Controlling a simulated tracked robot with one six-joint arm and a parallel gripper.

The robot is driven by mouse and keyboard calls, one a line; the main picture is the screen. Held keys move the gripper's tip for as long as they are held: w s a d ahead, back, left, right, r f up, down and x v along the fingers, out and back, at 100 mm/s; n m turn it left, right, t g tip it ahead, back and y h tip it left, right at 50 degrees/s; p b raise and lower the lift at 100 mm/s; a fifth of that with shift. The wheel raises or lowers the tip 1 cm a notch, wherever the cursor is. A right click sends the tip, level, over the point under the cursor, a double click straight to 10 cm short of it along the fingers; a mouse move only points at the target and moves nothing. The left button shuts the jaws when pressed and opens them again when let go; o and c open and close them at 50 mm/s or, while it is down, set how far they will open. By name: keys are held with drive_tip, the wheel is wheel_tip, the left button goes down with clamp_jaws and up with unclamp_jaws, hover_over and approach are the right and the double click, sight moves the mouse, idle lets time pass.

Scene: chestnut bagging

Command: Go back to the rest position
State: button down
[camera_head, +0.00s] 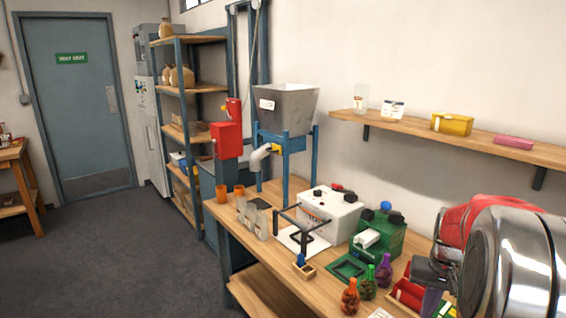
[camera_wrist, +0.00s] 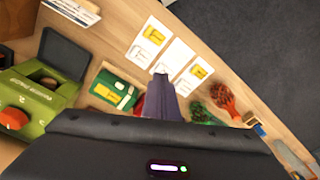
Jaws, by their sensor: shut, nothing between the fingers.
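My gripper (camera_head: 431,302) hangs at the right of the head view, over the right end of the wooden workbench (camera_head: 262,235). In the wrist view, its grey-purple fingers (camera_wrist: 160,98) are together with nothing held. Below and near them lie a green bin (camera_wrist: 115,90) and cards with yellow pictures (camera_wrist: 150,38). A filled orange-red net bag (camera_wrist: 224,98) and a green one (camera_wrist: 201,114) stand apart from the fingers. In the head view, orange (camera_head: 350,297), green (camera_head: 368,283) and purple (camera_head: 384,270) bags stand in a row left of my gripper.
A green machine (camera_head: 378,237), a white machine (camera_head: 330,212) and a black frame stand on the bench. A grey hopper (camera_head: 287,108) on a blue stand is behind them. A wall shelf (camera_head: 440,133) runs above the bench. Open dark floor (camera_head: 115,255) lies to the left.

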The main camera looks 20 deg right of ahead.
drive_tip(key=s+a+r+n+t, duration=0.1)
drive_tip(key=s+a+r+n, duration=0.1)
drive_tip(key=a, duration=0.9)
drive_tip(key=s+a+r+n+t, duration=0.2)
drive_tip(key=s+a+r+n, duration=0.1)
drive_tip(key=a, duration=0.8)
drive_tip(key=s+a+r+n+t, duration=0.1)
drive_tip(key=s+a+r, duration=0.4)
drive_tip(key=a, duration=0.6)
drive_tip(key=shift+n+t+y, duration=0.3)
drive_tip(key=shift+n, duration=0.5)
drive_tip(key=shift+r, duration=0.15)
